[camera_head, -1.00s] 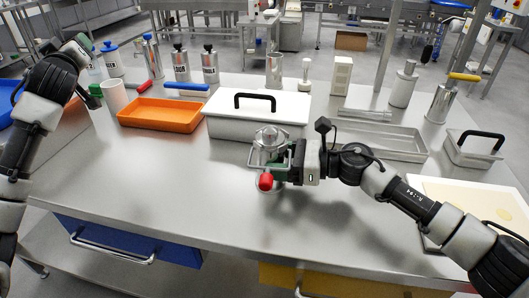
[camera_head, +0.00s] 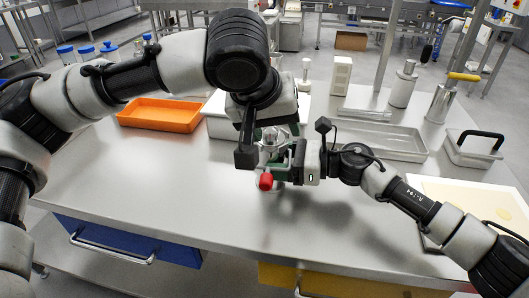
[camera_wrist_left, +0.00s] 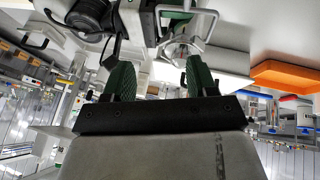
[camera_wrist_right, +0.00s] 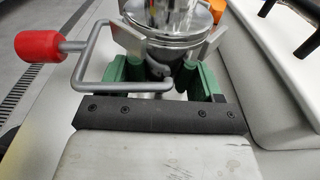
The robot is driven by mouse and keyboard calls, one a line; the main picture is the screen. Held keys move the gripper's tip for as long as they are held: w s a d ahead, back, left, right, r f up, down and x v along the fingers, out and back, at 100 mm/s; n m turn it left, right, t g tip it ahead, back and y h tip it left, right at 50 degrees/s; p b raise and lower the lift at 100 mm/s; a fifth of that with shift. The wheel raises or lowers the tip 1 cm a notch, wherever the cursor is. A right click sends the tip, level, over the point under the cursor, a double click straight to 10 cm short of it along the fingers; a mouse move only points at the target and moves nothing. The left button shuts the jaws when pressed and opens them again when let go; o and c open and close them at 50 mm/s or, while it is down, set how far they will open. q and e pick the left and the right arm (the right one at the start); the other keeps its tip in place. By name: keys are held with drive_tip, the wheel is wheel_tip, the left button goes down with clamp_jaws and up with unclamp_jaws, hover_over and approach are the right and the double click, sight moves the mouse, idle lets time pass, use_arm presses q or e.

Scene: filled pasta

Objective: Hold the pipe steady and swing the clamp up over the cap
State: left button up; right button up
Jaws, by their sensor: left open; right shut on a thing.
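My right gripper (camera_wrist_right: 163,75) is shut on the metal pipe (camera_wrist_right: 160,66) and holds it upright above the table. A shiny round cap (camera_wrist_right: 172,22) sits on top. The clamp (camera_wrist_right: 100,50) is a bent wire lever with a red knob (camera_wrist_right: 38,46); it hangs out at the pipe's side, below the cap's top. In the head view the red knob (camera_head: 265,181) is toward the table's front. My left gripper (camera_wrist_left: 160,78) is open above the pipe, and the wire (camera_wrist_left: 208,22) shows beyond its fingers. Its wrist partly hides the cap in the head view.
A white lidded box stands close behind the pipe, mostly hidden by my left arm. An orange tray (camera_head: 160,113) is at the left and a metal tray (camera_head: 385,143) at the right. The table's front middle (camera_head: 190,200) is clear.

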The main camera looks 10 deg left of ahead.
sight(266, 178)
use_arm(q)
drive_tip(key=s+f+g+y, duration=0.2)
drive_tip(key=s+f+y, duration=0.1)
drive_tip(key=s, duration=0.2)
drive_tip(key=shift+m+h, duration=0.3)
drive_tip(key=shift+a+x, duration=0.2)
drive_tip(key=shift+x, duration=1.9)
drive_tip(key=shift+a+x, duration=0.2)
drive_tip(key=shift+x, duration=1.95)
drive_tip(key=shift+w, duration=0.1)
drive_tip(key=shift+r, duration=0.1)
drive_tip(key=c, duration=0.7)
use_arm(e)
drive_tip(key=shift+a, duration=0.1)
use_arm(q)
drive_tip(key=shift+c, duration=0.3)
use_arm(e)
drive_tip(key=o, duration=0.3)
drive_tip(key=c, duration=0.3)
